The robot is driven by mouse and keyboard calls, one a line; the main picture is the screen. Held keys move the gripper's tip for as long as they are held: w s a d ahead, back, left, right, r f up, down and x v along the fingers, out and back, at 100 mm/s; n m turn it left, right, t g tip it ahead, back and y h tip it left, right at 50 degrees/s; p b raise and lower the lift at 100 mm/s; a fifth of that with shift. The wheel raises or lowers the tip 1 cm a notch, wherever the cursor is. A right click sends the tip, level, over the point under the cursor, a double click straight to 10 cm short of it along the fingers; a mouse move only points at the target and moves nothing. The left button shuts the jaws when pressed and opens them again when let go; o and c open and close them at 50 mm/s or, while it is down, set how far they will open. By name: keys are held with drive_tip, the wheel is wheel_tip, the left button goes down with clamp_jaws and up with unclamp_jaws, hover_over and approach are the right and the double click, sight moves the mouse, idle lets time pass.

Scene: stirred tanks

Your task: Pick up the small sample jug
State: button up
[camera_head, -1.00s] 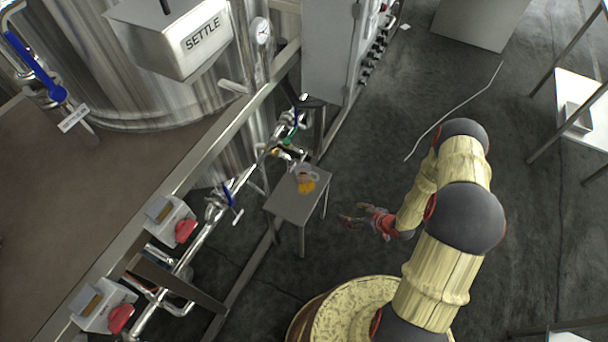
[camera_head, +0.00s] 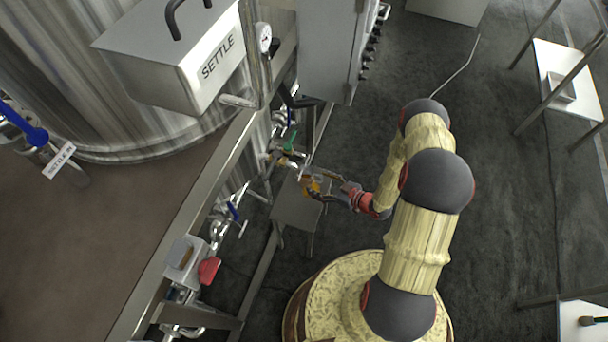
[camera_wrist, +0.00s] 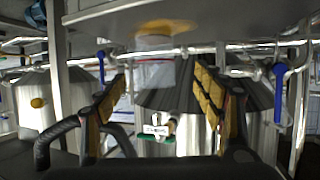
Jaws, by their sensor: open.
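The small sample jug (camera_head: 311,185) is clear with orange contents. It stands on a small steel stand (camera_head: 294,212) beside the pipework. My gripper (camera_head: 331,187) has come in from the right at the jug, and its fingers partly cover the jug in the head view. In the wrist view my gripper (camera_wrist: 158,78) is open, with its two padded fingers spread wide. The jug's orange contents (camera_wrist: 166,27) show above and between the fingertips. Its clear wall is hard to make out, and I cannot tell whether a finger touches it.
A steel tank (camera_head: 130,120) and a grey cabinet (camera_head: 326,45) stand beyond. Dark floor is clear to the right, before a white-topped table (camera_head: 570,80).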

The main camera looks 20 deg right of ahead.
sight(312, 178)
drive_tip(key=b+x, duration=0.1)
drive_tip(key=x, duration=0.2)
drive_tip(key=b+x, duration=0.1)
drive_tip(key=x, duration=0.2)
drive_tip(key=shift+w+d+f+b, duration=0.25)
drive_tip(key=shift+b, duration=0.1)
drive_tip(key=shift+w+a, duration=0.2)
drive_tip(key=shift+w, duration=0.2)
drive_tip(key=shift+c, duration=0.2)
drive_tip(key=c, duration=1.1)
drive_tip(key=shift+c, duration=0.7)
